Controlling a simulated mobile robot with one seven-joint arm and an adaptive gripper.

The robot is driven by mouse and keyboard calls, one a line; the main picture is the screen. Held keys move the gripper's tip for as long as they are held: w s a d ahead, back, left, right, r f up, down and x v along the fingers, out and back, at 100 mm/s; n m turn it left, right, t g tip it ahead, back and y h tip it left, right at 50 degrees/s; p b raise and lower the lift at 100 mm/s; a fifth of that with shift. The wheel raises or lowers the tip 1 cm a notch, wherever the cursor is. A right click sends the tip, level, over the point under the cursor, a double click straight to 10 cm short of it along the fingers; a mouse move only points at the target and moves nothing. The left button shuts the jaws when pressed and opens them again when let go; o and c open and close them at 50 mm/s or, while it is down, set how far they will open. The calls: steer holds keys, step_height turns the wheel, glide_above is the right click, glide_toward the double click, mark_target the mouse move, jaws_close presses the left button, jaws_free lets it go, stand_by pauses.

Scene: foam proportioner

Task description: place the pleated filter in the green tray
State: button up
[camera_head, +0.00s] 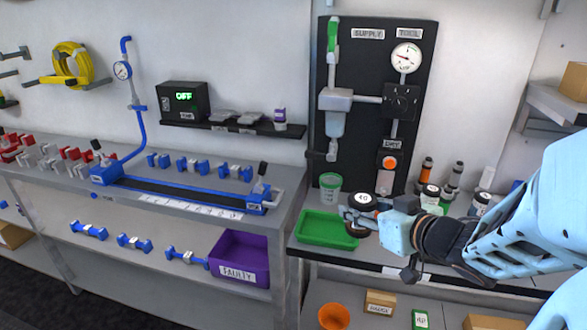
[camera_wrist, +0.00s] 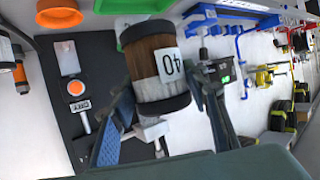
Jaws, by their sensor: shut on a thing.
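The pleated filter (camera_head: 361,199) is a short cylinder with dark end caps, a brown and pale body and a white "40" label. My gripper (camera_head: 372,222) is shut on it and holds it at the right end of the green tray (camera_head: 322,229). The tray is empty where it shows and lies on the right bench. In the wrist view the filter (camera_wrist: 157,65) sits between the two fingers of my gripper (camera_wrist: 163,98). A strip of green tray (camera_wrist: 130,6) shows at the top, beyond the filter. Whether the filter touches the tray is unclear.
A clear cup with a green rim (camera_head: 330,188) stands behind the tray. Several bottles (camera_head: 427,170) stand at the back right. The black supply panel (camera_head: 372,100) rises behind. A purple "FAULTY" bin (camera_head: 239,258) is at lower left, and an orange cup (camera_head: 334,316) is below.

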steer(key=shift+w+a+r+p, duration=0.15)
steer(key=shift+w+a+p, duration=0.1)
steer(key=shift+p, duration=0.5)
steer(key=shift+w+p, duration=0.25)
steer(key=shift+p, duration=0.45)
steer(key=w+p, duration=0.1)
steer(key=p, duration=0.2)
steer(key=shift+w+a+f, duration=0.1)
steer(key=shift+f, duration=0.3)
steer(key=w+a+f+b, duration=0.1)
steer(key=w+f+b, duration=0.2)
steer(key=f+b, duration=0.1)
steer(key=w+a+f+b, duration=0.1)
steer(key=w+f+b, duration=0.3)
steer(key=w+a+f+b, duration=0.1)
steer(key=w+f+b, duration=0.3)
steer(key=b, duration=0.1)
steer(key=shift+w+a, duration=0.15)
steer(key=shift+f, duration=0.25)
steer(key=shift+f+b, duration=0.15)
steer(key=shift+b, duration=0.25)
steer(key=o, duration=1.2)
